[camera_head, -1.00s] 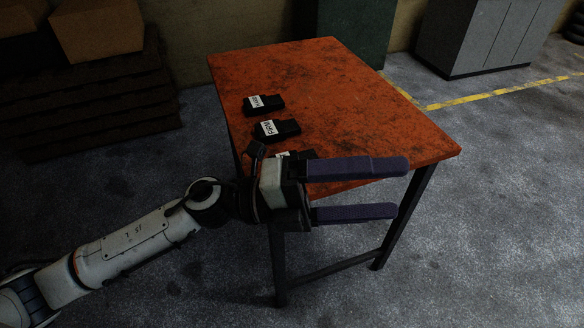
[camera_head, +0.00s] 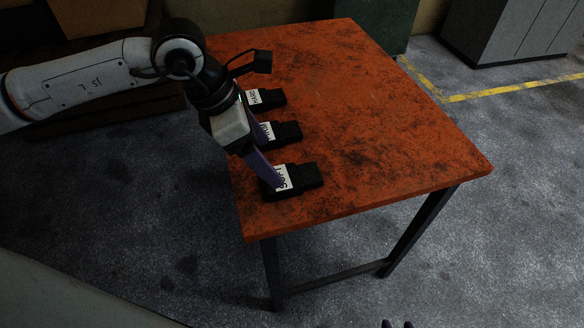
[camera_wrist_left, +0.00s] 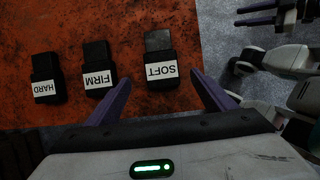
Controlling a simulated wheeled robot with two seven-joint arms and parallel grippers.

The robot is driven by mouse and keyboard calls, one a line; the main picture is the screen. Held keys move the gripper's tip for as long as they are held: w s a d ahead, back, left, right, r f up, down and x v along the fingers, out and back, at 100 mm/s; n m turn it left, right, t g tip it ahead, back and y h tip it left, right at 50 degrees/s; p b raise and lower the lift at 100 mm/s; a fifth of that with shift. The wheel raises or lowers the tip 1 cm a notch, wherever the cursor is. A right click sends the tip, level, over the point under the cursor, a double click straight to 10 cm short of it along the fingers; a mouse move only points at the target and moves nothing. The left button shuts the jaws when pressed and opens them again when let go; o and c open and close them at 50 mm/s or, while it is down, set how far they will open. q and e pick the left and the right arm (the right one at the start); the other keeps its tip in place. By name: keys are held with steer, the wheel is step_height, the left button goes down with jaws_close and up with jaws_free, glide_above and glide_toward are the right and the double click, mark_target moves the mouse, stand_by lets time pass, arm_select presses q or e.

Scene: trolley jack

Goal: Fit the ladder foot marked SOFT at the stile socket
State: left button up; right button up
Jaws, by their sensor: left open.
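The black foot marked SOFT (camera_head: 305,176) lies flat at the near left of the orange table, its white label towards the left edge. In the left wrist view the SOFT foot (camera_wrist_left: 158,42) lies ahead, roughly between my fingers. My left gripper (camera_head: 268,158) is open and empty, pointing down at the label end of that foot. Contact cannot be told. My right gripper (camera_wrist_left: 257,14) shows at the top right of the left wrist view, fingers apart and empty, away from the feet. I see no stile socket.
The feet marked FIRM (camera_head: 288,131) and HARD (camera_head: 272,98) lie in a row behind the SOFT foot, close to my left gripper. The right part of the orange table (camera_head: 390,130) is clear. A grey cabinet (camera_head: 505,30) stands at the back right.

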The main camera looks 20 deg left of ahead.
mark_target(287, 176)
arm_select(q)
steer(key=shift+x, duration=0.95)
steer(key=x, duration=0.2)
steer(key=d+p+x, duration=0.1)
steer(key=x, duration=0.2)
steer(key=shift+w+r, duration=0.1)
steer(key=shift+r, duration=0.1)
steer(key=shift+w+f, duration=0.1)
steer(key=shift+f, duration=0.2)
steer(key=c, duration=1.3)
arm_select(e)
steer(key=shift+s+r, duration=0.45)
steer(key=shift+s, duration=0.05)
